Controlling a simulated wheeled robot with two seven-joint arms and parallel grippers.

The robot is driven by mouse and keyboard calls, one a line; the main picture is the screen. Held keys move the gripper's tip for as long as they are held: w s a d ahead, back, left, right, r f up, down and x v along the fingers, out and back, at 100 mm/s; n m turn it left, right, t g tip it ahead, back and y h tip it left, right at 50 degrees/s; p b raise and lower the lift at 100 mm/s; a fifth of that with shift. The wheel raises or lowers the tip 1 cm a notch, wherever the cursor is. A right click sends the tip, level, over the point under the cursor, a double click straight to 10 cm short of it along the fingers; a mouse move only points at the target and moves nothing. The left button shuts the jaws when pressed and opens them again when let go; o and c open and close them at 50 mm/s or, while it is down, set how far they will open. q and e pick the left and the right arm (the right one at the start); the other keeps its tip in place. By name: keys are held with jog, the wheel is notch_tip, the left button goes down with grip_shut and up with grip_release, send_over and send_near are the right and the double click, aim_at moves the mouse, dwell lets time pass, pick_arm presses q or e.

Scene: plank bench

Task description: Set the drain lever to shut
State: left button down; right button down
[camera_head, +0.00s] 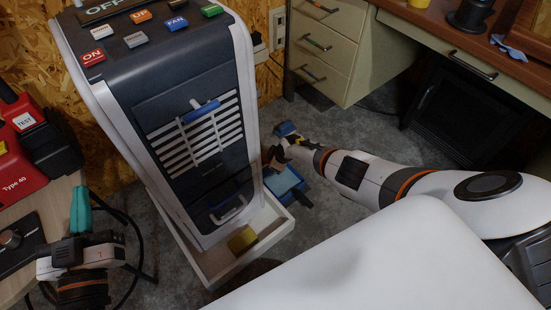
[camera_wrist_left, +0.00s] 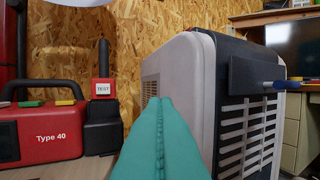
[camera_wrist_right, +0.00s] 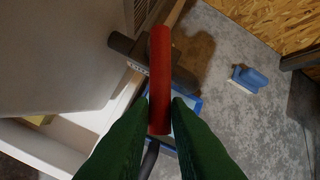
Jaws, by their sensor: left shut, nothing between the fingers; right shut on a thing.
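The drain lever (camera_wrist_right: 160,75) is a long red handle on a dark valve pipe (camera_wrist_right: 183,78) at the side of the machine, near its base. In the right wrist view my right gripper (camera_wrist_right: 159,110) has its dark green fingers shut on the lever's near end. In the head view that gripper (camera_head: 279,154) is at the machine's lower right side, and the lever itself is hard to make out. A small label (camera_wrist_right: 137,68) on the pipe is too small to read. My left gripper (camera_head: 80,208), teal, is shut and empty left of the machine; it also fills the left wrist view (camera_wrist_left: 160,110).
The machine (camera_head: 190,85) stands in a white tray (camera_head: 262,240) with a yellow sponge (camera_head: 242,238). A blue tray (camera_wrist_right: 187,106) lies under the valve, and a blue brush (camera_wrist_right: 249,79) lies on the floor. A red case (camera_wrist_left: 45,132) stands at left.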

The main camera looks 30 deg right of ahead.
jog(key=shift+s+a+m+p, duration=0.15)
jog(key=shift+m+p, duration=0.15)
jog(key=shift+p, duration=0.15)
pick_arm(q)
jog(key=shift+s+a+f+g+y, duration=0.1)
jog(key=shift+a+f+g+y, duration=0.1)
jog(key=shift+f+g, duration=0.6)
jog(key=shift+a+f+g+y, duration=0.2)
jog(key=shift+f+g, duration=0.25)
jog(key=shift+f, duration=0.6)
jog(key=shift+s+a+f+g+y, duration=0.1)
jog(key=shift+a+f+g+y, duration=0.1)
jog(key=shift+f+g, duration=0.6)
jog(key=shift+f, duration=0.1)
pick_arm(e)
jog(key=c, duration=1.4)
grip_release()
jog(key=shift+o, duration=0.2)
